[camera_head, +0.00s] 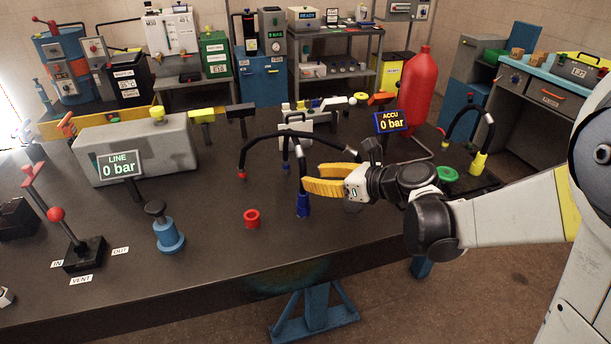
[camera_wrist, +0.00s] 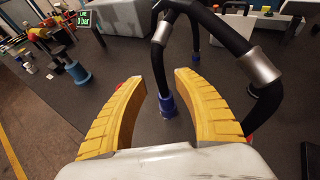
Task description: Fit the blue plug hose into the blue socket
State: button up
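The blue plug hose (camera_wrist: 158,64) is black with a silver collar and runs down to a blue end. In the head view that blue end (camera_head: 303,203) stands upright on the table, and the blue plug and blue socket look like one piece. I cannot tell how deep the plug sits. My gripper (camera_head: 308,178) comes in from the right, just above the blue end. In the wrist view my gripper (camera_wrist: 159,77) is open, with the hose between its yellow fingertips and visible gaps on both sides.
A red socket (camera_head: 252,218) stands left of the blue one. A hanging red-tipped hose (camera_head: 242,160) and another blue-tipped hose (camera_head: 285,158) are close by. A green socket (camera_head: 447,174) and yellow connection (camera_head: 478,163) lie right.

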jog(key=v, duration=0.7)
jog(key=shift+d, duration=0.15)
jog(key=shift+s+r, duration=0.1)
jog(key=shift+s, duration=0.05)
jog(key=s+d+f+n+h, duration=0.1)
jog(key=s+d+n+h, duration=0.3)
jog(key=s+n, duration=0.6)
jog(key=s+d+f+n+g+h, duration=0.1)
jog(key=s+d+n+h, duration=0.4)
jog(key=s+n, duration=0.5)
jog(key=f+n+h, duration=0.1)
jog(key=n, duration=0.5)
jog(key=shift+d+g, duration=0.3)
